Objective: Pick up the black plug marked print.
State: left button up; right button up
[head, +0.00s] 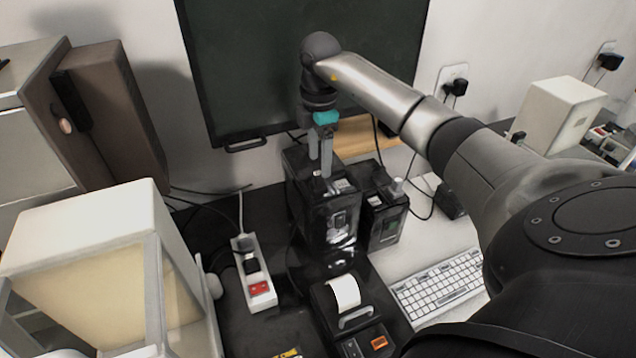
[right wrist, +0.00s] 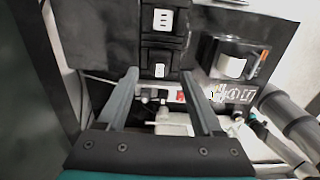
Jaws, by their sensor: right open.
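A black plug (head: 250,263) sits in the white power strip (head: 243,244) on the dark table, near a red switch. No marking on it can be read. Another black plug (head: 457,88) is in a wall socket behind my right arm; its marking cannot be read either. My right gripper (head: 320,165) points down, open and empty, over the black machine (head: 332,215), well up and to the right of the strip. In the right wrist view the two fingers (right wrist: 160,77) are apart with no plug between them. My left gripper is not in view.
A smaller black box (head: 384,222) stands right of the machine. A receipt printer (head: 343,293) and keyboard (head: 440,287) are in front. A dark screen (head: 300,65) stands behind, and a glass-sided cabinet (head: 90,260) at left. Cables run behind the strip.

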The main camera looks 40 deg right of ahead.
aim_at(318, 173)
notch_tip(318, 173, down, 4)
jog(key=shift+a+r, duration=0.1)
jog(key=shift+a, duration=0.05)
grip_shut()
dwell(0.5)
